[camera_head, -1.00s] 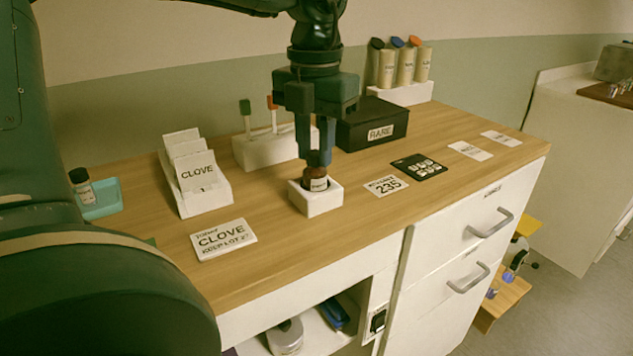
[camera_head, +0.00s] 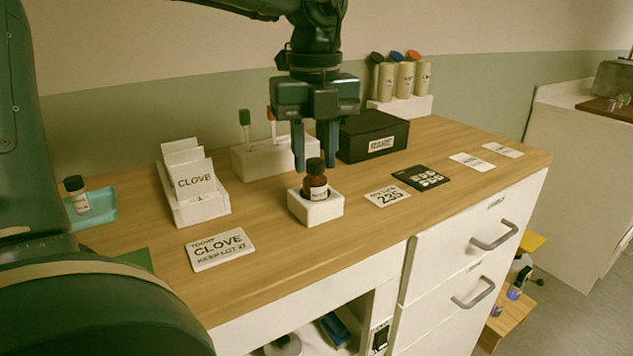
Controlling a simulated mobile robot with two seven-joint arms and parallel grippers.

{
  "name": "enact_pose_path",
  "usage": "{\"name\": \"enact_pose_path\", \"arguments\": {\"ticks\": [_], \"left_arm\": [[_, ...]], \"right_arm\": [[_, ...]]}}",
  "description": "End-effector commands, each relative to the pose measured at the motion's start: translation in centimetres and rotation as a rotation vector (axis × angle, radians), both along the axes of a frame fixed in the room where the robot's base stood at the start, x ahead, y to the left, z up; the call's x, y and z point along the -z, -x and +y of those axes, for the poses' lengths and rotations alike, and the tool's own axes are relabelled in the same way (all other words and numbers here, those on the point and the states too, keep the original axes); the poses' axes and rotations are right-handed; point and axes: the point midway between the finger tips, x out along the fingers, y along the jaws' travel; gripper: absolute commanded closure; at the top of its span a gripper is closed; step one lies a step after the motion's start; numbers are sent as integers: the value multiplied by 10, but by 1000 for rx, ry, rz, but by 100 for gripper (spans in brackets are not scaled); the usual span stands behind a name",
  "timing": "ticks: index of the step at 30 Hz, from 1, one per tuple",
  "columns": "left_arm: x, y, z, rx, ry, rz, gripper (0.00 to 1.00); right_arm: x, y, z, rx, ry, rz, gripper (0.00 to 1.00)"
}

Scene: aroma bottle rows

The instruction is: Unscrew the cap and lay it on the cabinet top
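A small brown bottle (camera_head: 316,188) with a pale label stands upright in a white block holder (camera_head: 316,209) near the middle of the cabinet top (camera_head: 300,256). Its dark cap (camera_head: 315,165) sits on the bottle's neck. My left gripper (camera_head: 313,168) points down at the bottle from above. Its two fingers are apart, with a visible gap and nothing held between them. The fingertips are around the height of the cap in the picture; I cannot tell whether they are beside it or slightly behind it. My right gripper is not in view.
A card rack (camera_head: 192,183) and CLOVE card (camera_head: 220,249) lie left. A white block with sticks (camera_head: 262,158) and a black RARE box (camera_head: 372,136) stand behind. A 235 card (camera_head: 387,196) and black card (camera_head: 420,178) lie right. The front wood is bare.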

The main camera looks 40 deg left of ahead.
Motion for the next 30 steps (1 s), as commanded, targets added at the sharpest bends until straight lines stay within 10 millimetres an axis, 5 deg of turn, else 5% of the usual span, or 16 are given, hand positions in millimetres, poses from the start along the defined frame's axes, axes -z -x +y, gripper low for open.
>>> {"name": "enact_pose_path", "arguments": {"ticks": [16, 30], "left_arm": [[-1, 0, 0, 36, 1, 1, 59], [-3, 0, 0, 861, 4, 0, 59]], "right_arm": [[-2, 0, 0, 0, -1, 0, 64], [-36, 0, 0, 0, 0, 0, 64]]}}
